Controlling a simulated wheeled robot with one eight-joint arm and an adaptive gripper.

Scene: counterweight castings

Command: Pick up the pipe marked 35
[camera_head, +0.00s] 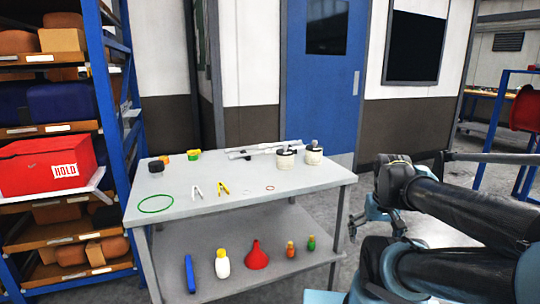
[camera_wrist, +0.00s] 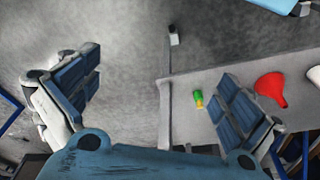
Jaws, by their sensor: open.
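Light grey pipe-like pieces (camera_head: 258,149) lie along the back of the grey table's top, partly behind a round white-and-grey casting. I cannot read a 35 or any other mark on them, nor tell how many there are. My gripper (camera_head: 372,226) is off the table's right side, apart from the pipes and below the table top's height in the picture. In the wrist view my gripper (camera_wrist: 158,72) has its two padded fingers wide apart with nothing between them. No pipe can be made out in the wrist view.
Two castings (camera_head: 286,158) (camera_head: 313,153) stand at the grey table's (camera_head: 240,203) back right. Small clips, rings and a green loop (camera_head: 156,203) lie on top. The lower shelf holds bottles and a red funnel (camera_head: 256,256).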

